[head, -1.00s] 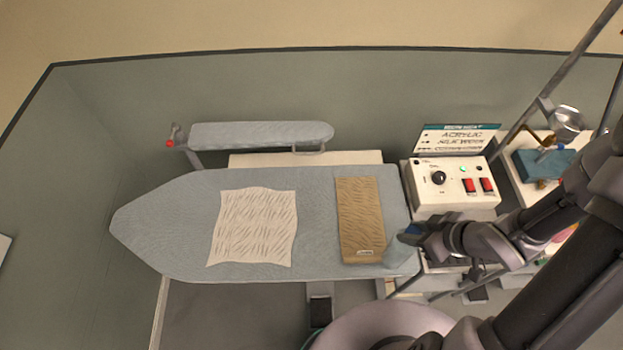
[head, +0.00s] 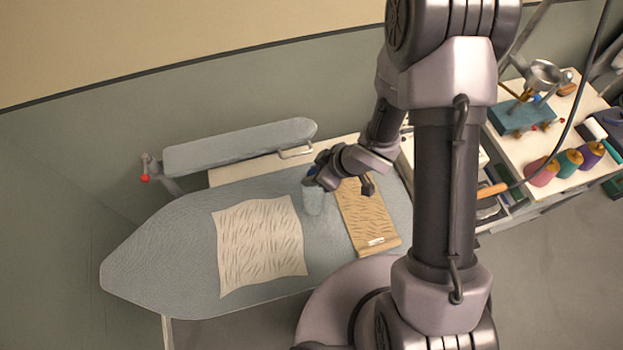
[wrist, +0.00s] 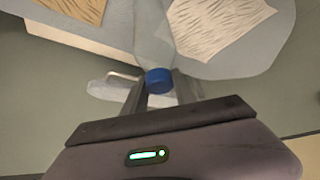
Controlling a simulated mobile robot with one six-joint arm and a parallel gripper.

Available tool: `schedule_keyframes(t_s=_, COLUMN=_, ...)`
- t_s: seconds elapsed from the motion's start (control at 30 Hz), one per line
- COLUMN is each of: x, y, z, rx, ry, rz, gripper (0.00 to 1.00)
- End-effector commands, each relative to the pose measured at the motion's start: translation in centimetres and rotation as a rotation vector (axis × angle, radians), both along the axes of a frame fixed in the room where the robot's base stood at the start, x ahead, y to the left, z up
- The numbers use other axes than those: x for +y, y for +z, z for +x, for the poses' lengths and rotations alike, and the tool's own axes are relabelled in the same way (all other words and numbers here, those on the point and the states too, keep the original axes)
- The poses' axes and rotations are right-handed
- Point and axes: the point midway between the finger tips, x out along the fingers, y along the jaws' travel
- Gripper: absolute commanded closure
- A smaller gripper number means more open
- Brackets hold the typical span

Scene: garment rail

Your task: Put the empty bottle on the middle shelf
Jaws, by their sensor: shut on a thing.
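The bottle is clear and pale with a blue cap. It shows in the head view (head: 314,202) over the ironing board, between the two cloths. My gripper (head: 314,180) is shut on it near the cap. In the wrist view the blue cap (wrist: 158,80) sits between my gripper's fingers (wrist: 160,92), and the clear body (wrist: 151,35) extends beyond it over the board. I cannot tell whether its base touches the board. I cannot make out the middle shelf in either view.
The ironing board (head: 170,250) holds a cream cloth (head: 262,245) and a tan cloth (head: 368,220). A small sleeve board (head: 240,147) stands behind. At right, a cream table (head: 548,135) bears several thread cones and a teal device (head: 522,116). My arm hides the control box area.

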Motion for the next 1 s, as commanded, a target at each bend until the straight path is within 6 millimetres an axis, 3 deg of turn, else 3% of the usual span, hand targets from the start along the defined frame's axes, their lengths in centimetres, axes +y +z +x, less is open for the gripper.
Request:
schedule_keyframes(t_s=0.2, x=0.1, y=-3.5, z=0.1, rx=0.004, ry=-0.003, rz=0.0, gripper=1.0)
schedule_keyframes(t_s=0.53, x=0.1, y=-3.9, z=0.1, rx=0.0, ry=-0.001, rz=0.0, gripper=1.0)
schedule_keyframes(t_s=0.57, x=0.1, y=-3.8, z=0.1, rx=0.0, ry=-0.001, rz=0.0, gripper=0.61)
schedule_keyframes(t_s=0.63, x=0.1, y=-3.8, z=0.1, rx=0.0, ry=-0.001, rz=0.0, gripper=0.47)
schedule_keyframes(t_s=1.0, x=0.0, y=-3.1, z=0.1, rx=-0.001, ry=-0.003, rz=0.0, gripper=0.45)
